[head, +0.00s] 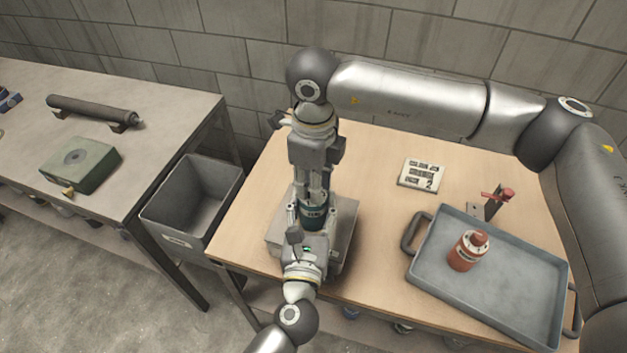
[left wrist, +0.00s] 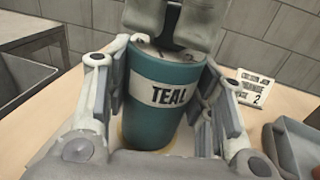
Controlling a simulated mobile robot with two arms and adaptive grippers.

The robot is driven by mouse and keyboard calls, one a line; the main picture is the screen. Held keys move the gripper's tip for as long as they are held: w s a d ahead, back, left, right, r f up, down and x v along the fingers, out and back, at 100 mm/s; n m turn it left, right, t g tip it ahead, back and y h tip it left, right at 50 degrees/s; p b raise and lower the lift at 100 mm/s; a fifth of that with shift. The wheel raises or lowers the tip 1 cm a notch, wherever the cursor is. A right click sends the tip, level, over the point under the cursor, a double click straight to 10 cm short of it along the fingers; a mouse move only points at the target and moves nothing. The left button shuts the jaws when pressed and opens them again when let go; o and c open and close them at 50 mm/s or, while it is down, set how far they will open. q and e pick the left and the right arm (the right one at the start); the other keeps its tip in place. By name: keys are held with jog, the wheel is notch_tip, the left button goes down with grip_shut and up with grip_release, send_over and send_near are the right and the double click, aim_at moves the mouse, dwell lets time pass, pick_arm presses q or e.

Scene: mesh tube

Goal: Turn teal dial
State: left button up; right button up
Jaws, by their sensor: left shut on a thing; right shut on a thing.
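The teal dial (head: 313,217) is an upright teal cylinder on a grey base (head: 346,225) on the wooden table. In the left wrist view the dial (left wrist: 158,112) fills the middle, with a white TEAL label facing the camera. My left gripper (head: 309,222) comes from the front and is shut on the dial's sides. Its fingers stand left and right of the cylinder in the left wrist view. My right gripper (head: 313,186) points straight down from above and is shut on the dial's top. Its fingers (left wrist: 175,22) hide part of the top, so the exact contact is unclear.
A grey bin (head: 195,200) and another bench with a green box (head: 80,163) are at the left.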

jog(key=n, duration=0.5)
jog(key=shift+w+d+n, duration=0.1)
jog(key=shift+w+n, duration=0.05)
jog(key=shift+n, duration=0.15)
jog(key=n, duration=0.9)
jog(key=shift+w, duration=0.1)
jog(key=shift+n, duration=2.3)
grip_shut()
jog(key=o, duration=0.8)
grip_release()
jog(key=shift+c, duration=0.2)
jog(key=o, duration=0.3)
jog(key=shift+r, duration=0.1)
